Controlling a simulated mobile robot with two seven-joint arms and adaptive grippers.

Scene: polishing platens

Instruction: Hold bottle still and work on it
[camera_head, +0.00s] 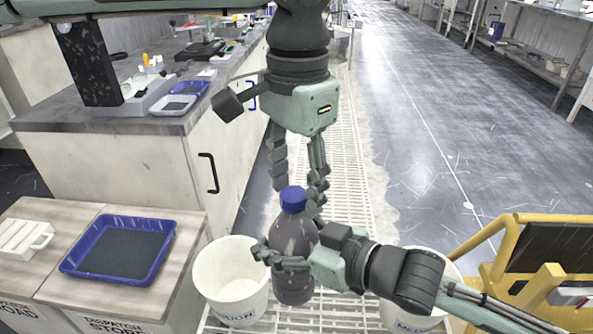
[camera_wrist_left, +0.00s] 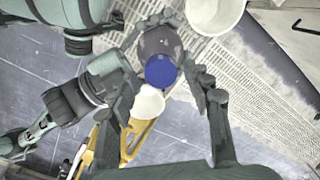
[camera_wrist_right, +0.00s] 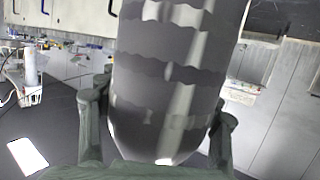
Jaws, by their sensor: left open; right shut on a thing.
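A dark grey bottle (camera_head: 293,240) with a blue cap (camera_head: 293,198) stands upright near the middle of the head view. My right gripper (camera_head: 290,262) is shut around the bottle's body from the right side. The bottle's body (camera_wrist_right: 170,80) fills the middle of the right wrist view between the fingers. My left gripper (camera_head: 298,190) is open and points down from above, its fingers on either side of the space just above the cap. In the left wrist view the blue cap (camera_wrist_left: 161,71) shows between the open fingers, apart from them.
A white bucket (camera_head: 230,280) stands left of the bottle and another white bucket (camera_head: 440,262) stands to the right, partly behind my right arm. A blue tray (camera_head: 78,268) lies on the wooden bench at left. A yellow frame (camera_head: 500,262) is at lower right. Open floor lies beyond.

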